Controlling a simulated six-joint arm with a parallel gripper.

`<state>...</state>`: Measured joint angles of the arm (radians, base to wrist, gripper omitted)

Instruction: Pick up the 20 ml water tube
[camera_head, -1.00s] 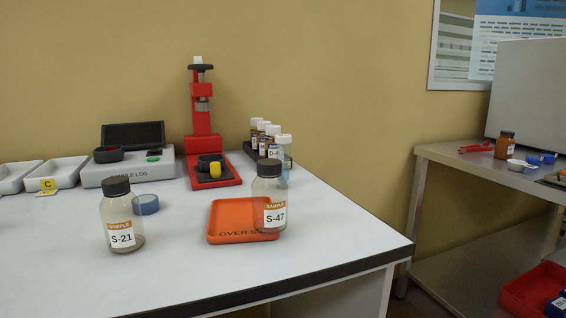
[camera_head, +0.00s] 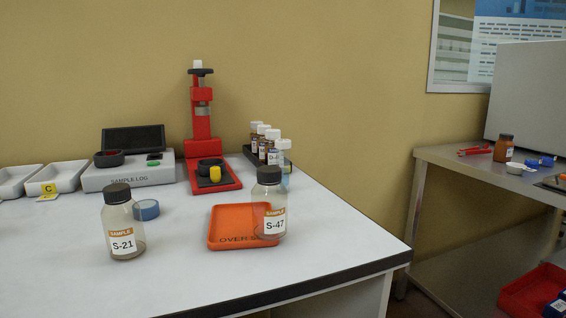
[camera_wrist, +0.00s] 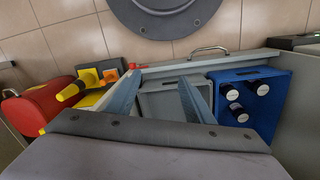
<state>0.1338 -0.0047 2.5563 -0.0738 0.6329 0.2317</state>
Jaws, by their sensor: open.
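A clear tube (camera_head: 285,158) with a pale cap and a bluish lower part stands at the front end of a dark rack in the head view. It may be the water tube, but no volume marking is readable. Sample bottle S-47 (camera_head: 269,200) partly hides its lower end. My gripper (camera_wrist: 160,82) shows only in the wrist view. Its two grey-blue fingers are apart with nothing between them. It points toward a grey bin, with no clear tube visible there.
Bottle S-21 (camera_head: 122,225), a blue ring (camera_head: 147,209) and an orange tray (camera_head: 220,222) are on the white table (camera_head: 190,270). A red stand (camera_head: 203,130) stands behind. The wrist view shows a blue bin (camera_wrist: 275,92) with white-topped dark bottles.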

